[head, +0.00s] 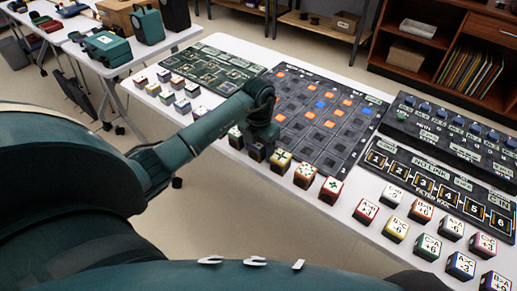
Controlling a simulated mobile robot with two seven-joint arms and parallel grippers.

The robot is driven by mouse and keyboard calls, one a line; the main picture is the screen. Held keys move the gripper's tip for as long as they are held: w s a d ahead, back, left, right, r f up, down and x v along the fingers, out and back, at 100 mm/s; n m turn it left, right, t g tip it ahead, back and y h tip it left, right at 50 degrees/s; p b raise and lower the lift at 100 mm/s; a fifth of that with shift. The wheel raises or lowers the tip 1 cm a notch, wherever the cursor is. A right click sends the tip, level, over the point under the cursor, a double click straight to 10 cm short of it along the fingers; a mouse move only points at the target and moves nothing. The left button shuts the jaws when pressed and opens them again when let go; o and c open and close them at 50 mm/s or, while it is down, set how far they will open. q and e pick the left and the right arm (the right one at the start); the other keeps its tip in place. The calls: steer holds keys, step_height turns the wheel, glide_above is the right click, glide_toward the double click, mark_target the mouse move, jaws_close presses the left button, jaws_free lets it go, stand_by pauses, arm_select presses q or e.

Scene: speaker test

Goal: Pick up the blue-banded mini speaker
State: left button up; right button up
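Several small cubes with coloured bands and pale marked tops stand along the near side of the white table. A dark cube (257,151) is partly hidden below my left gripper (262,138). Its band colour is too dark to make out for certain. A cube with blue sides (459,266) stands at the lower right, and another bluish cube (182,105) stands at the left. I cannot tell which is the blue-banded mini speaker. My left gripper points down at the cube row. Its fingers are too dark and small to show whether they grip anything. My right gripper is not in view.
A dark grid board (322,125) with orange and blue squares lies behind the cubes. A green board (215,70) lies left, and a lettered panel (440,185) lies right. Neighbouring cubes, one yellow (281,161), stand close by. A second table (150,50) holds green cases.

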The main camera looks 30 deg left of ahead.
arm_select(q)
steer(key=c, duration=1)
steer(key=shift+r, duration=0.1)
